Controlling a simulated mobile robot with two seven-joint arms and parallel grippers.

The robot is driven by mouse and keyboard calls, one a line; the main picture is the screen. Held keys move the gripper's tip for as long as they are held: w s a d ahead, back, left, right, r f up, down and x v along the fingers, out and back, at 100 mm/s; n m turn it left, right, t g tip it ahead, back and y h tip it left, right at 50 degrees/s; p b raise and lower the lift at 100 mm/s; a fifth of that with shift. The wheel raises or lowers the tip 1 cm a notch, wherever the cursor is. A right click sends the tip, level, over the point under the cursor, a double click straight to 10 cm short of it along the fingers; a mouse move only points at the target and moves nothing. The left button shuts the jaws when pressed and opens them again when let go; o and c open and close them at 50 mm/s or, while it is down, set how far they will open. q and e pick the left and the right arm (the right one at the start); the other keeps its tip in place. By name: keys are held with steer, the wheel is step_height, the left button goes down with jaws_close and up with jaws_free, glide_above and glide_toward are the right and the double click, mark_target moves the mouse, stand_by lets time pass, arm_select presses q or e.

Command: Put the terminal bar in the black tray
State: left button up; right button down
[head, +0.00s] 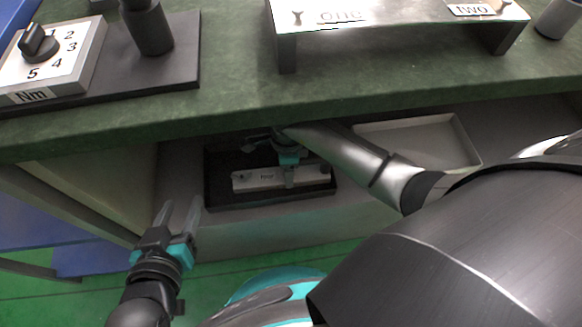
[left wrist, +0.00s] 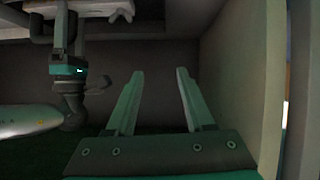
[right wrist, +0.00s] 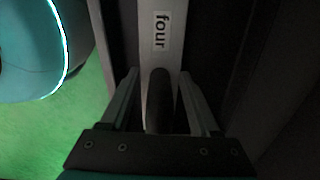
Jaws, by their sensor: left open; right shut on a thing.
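The terminal bar (head: 258,180) is a pale metal bar with a "four" label. In the head view it appears within the outline of the black tray (head: 214,201), on the shelf under the worktop. I cannot tell whether it touches the tray floor. My right gripper (head: 289,172) is shut on the bar, reaching it from above. In the right wrist view the labelled bar (right wrist: 161,52) runs between the fingers, with a dark round post (right wrist: 159,100) between them. My left gripper (head: 180,212) is open and empty, left of the black tray; its fingers also show in the left wrist view (left wrist: 160,78).
A grey tray (head: 472,146) stands on the shelf to the right. The green worktop (head: 225,100) overhangs the shelf. On it are a numbered dial box (head: 45,62), a dark post (head: 150,32) and a metal stand (head: 400,22) labelled "one" and "two".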

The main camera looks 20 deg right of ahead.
arm_select(q)
steer(key=shift+w+d+r+t, duration=0.15)
steer(key=shift+w+d+t, duration=0.05)
steer(key=shift+d+t, duration=0.25)
arm_select(e)
steer(key=shift+f, duration=0.2)
steer(key=shift+f, duration=0.2)
arm_select(q)
steer(key=shift+d, duration=0.15)
arm_select(e)
steer(key=shift+c, duration=0.6)
jaws_free()
steer(key=shift+r, duration=0.2)
